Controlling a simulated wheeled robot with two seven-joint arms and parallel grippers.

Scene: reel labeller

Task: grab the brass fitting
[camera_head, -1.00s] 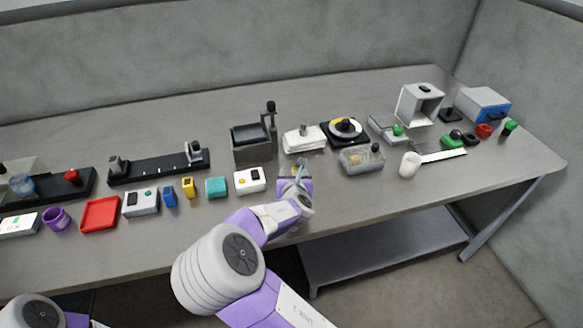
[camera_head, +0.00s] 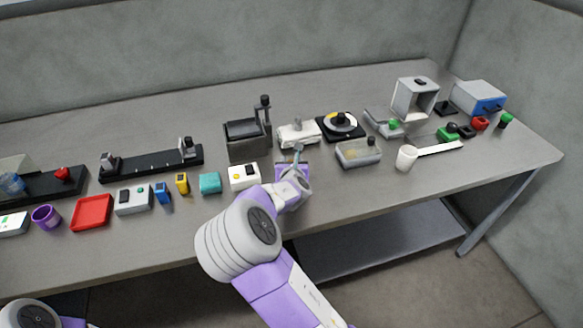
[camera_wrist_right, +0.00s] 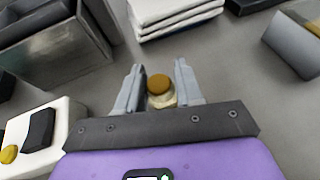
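The brass fitting shows in the right wrist view as a round, brass-coloured cap (camera_wrist_right: 158,84) on a paler body. It stands between the two fingers of my right gripper (camera_wrist_right: 160,88). The fingers are apart, with the fitting close to both; I see no clear grip on it. In the head view my right gripper (camera_head: 298,158) is low over the table, in front of the white stack, and I cannot make out the fitting there. My left gripper is out of view; only a part of my left arm shows at the bottom left.
A white stack (camera_head: 298,134) lies just behind my right gripper.

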